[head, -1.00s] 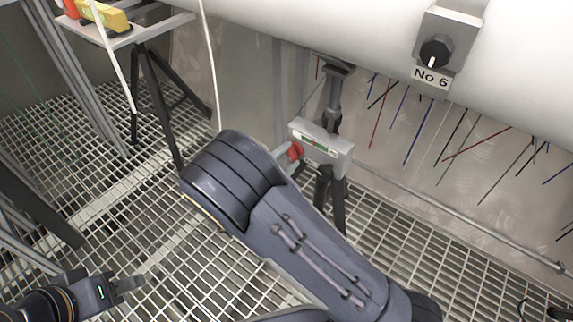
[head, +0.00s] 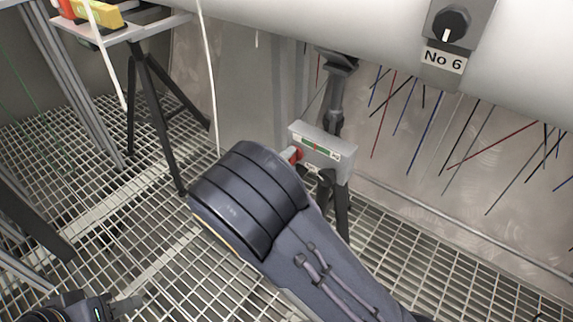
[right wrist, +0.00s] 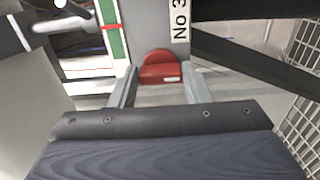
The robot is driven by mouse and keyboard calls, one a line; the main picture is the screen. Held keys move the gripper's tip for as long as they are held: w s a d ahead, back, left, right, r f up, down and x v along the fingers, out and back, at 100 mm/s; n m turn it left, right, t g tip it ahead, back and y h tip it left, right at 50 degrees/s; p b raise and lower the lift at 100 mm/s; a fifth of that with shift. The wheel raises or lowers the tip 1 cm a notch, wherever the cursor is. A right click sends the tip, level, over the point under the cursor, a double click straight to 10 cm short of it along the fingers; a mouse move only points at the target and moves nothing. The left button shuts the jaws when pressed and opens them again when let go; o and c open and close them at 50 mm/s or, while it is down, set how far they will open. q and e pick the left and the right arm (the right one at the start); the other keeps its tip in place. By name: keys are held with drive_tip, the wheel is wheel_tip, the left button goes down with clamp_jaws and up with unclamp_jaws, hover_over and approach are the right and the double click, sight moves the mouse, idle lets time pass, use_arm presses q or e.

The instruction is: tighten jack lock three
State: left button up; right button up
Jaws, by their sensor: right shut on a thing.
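The lock's red knob (right wrist: 160,70) sits at the end of a grey jack box labelled No 3 (right wrist: 180,22), in the right wrist view. In the head view the red knob (head: 294,155) shows at the left end of the grey box (head: 325,141), partly behind my right arm. The box has a green and white indicator strip (right wrist: 112,30). My right gripper (right wrist: 160,84) is shut on the red knob, one finger on each side. In the head view my right arm hides this gripper. My left gripper (head: 124,306) is at the lower left, far from the jack, its jaws unclear.
The jack stands on dark legs (head: 342,212) on grating floor (head: 430,245). A large white pipe (head: 330,25) runs above, with a No 6 knob box (head: 450,22). A tripod table (head: 125,32) with a yellow item (head: 95,13) stands at upper left. Coloured rods stick out of the wall.

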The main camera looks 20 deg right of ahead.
drive_tip(key=shift+f, duration=0.1)
drive_tip(key=o, duration=1)
drive_tip(key=p+v, duration=0.2)
drive_tip(key=v, duration=0.6)
